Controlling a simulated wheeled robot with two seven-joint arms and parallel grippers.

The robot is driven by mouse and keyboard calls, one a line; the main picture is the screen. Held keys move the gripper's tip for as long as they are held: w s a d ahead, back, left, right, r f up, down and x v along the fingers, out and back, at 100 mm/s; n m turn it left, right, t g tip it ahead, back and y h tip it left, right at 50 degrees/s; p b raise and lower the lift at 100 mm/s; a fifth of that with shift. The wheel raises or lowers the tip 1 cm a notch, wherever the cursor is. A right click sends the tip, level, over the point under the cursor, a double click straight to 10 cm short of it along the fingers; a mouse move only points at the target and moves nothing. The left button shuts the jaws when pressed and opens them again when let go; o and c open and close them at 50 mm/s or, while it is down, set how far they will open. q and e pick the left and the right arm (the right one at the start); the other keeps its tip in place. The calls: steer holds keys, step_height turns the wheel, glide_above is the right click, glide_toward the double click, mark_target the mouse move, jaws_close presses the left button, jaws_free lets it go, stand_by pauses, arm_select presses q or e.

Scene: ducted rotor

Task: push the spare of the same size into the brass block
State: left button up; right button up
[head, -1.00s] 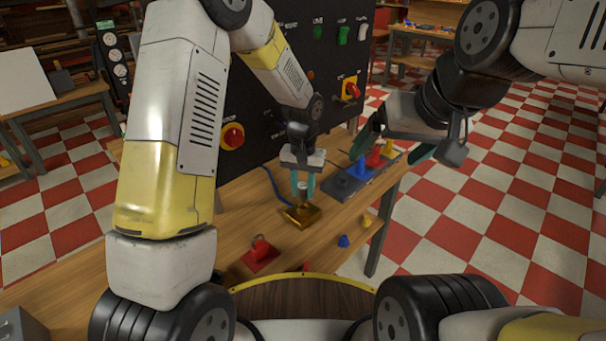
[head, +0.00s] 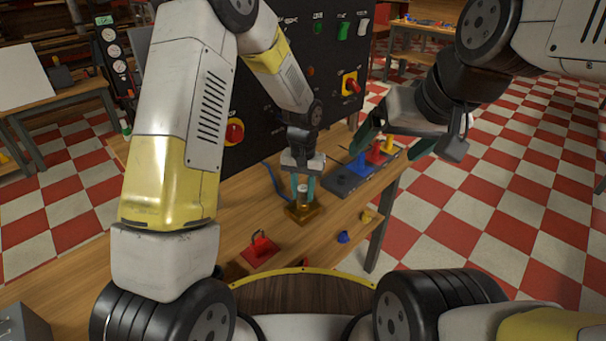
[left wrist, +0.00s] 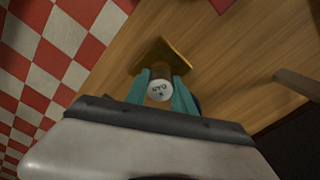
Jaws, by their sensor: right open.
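The brass block (head: 292,214) sits on the wooden bench below my left gripper (head: 303,187). Its square plate also shows in the left wrist view (left wrist: 178,49). The spare (head: 303,200) is a small upright cylinder with a pale round cap and a brownish body. Its cap, with dark lettering, faces up between the teal fingers in the left wrist view (left wrist: 159,91). My left gripper is shut on the spare, right over the block. How deep the spare sits in the block is hidden. My right gripper (head: 398,146) is open and empty, above the rack's far end.
A dark rack (head: 343,184) holds blue, red and yellow pieces just right of the block. A red padlock-like piece (head: 260,250) lies at the front left. A black switch panel (head: 270,130) stands behind.

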mark_target(301, 188)
arm_select(q)
steer(key=o, duration=0.5)
steer(key=r, duration=0.8)
steer(key=shift+a+r, duration=0.25)
steer(key=shift+r, duration=0.15)
steer(key=s+a+r+t+h, duration=0.1)
steer(key=s+a+r, duration=0.15)
steer(key=r, duration=0.25)
steer(key=s+a+r+t, duration=0.1)
steer(key=s+a+r, duration=0.15)
steer(key=r, duration=0.25)
steer(key=s+a+r+t, duration=0.1)
steer(key=s+a+r, duration=0.2)
steer(key=s, duration=0.2)
steer(key=s+a+r+n+t, duration=0.1)
steer(key=s+a+r, duration=0.1)
steer(key=s, duration=0.3)
steer(key=s+a+r+n+t+h, duration=0.1)
steer(key=s+a+r+t, duration=0.1)
steer(key=s, duration=0.4)
step_height(301, 188, up, 2)
steer(key=shift+a+r, duration=0.2)
steer(key=shift+a, duration=0.65)
